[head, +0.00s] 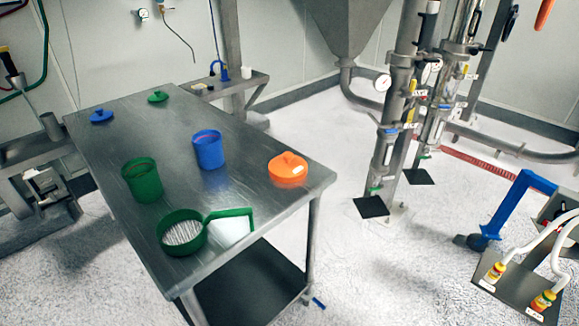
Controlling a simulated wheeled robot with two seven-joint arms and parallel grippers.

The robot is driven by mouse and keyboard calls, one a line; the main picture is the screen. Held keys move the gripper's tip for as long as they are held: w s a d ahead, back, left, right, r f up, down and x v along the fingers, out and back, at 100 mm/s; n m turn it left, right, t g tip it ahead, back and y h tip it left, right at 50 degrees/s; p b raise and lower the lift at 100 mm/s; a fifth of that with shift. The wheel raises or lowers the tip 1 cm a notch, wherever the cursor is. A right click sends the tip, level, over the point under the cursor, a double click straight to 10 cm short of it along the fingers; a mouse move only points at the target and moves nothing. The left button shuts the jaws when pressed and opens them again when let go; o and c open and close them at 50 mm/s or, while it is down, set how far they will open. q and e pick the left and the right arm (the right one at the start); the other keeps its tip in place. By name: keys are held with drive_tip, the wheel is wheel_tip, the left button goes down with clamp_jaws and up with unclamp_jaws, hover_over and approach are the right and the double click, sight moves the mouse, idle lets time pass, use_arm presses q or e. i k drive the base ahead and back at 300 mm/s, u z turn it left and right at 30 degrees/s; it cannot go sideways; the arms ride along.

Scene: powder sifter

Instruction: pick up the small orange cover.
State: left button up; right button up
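The small orange cover (288,169) is a round lid with a raised grip on top. It lies near the right edge of the metal table (240,221), close to the right corner. A pale label or highlight shows on it. Neither of my grippers shows in the head view, and nothing touches the cover.
A blue container (208,149), a green container (141,180) and a green sieve with a handle (181,232) stand on the table. Blue (101,116) and green (158,97) lids lie at its far end. Steel pipes (401,100) rise beyond the table's right side.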

sight(288, 168)
drive_tip(key=z, duration=1.6)
drive_tip(key=k, duration=0.7)
drive_tip(key=u, duration=1.3)
drive_tip(key=i, duration=0.5)
